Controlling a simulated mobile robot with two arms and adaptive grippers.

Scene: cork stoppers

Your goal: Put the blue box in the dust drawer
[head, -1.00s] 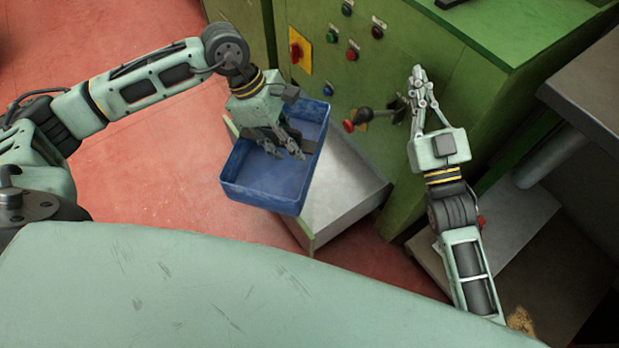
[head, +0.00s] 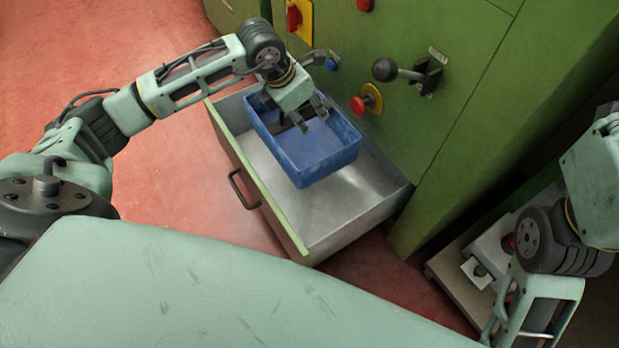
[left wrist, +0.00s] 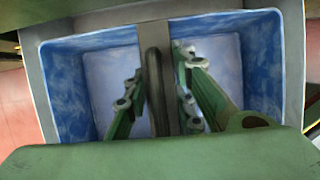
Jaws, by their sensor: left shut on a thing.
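The blue box (head: 322,160) is an open tray with a grey bar (left wrist: 158,80) across its middle, seen in the left wrist view. My left gripper (head: 312,118) is shut on that bar, its fingers either side of it inside the box. The dust drawer (head: 345,213) is a grey metal drawer with a green front, pulled out from the green machine. The box is over the drawer's back part, roughly level. I cannot tell whether it touches the drawer floor. My right arm is at the right edge; its fingers are cut off.
The green machine (head: 470,60) rises behind the drawer, with a black-knobbed lever (head: 395,71) and a red button (head: 366,103) close to the box. The drawer's black handle (head: 242,190) faces front left. The drawer's front right part is empty. Red floor lies left.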

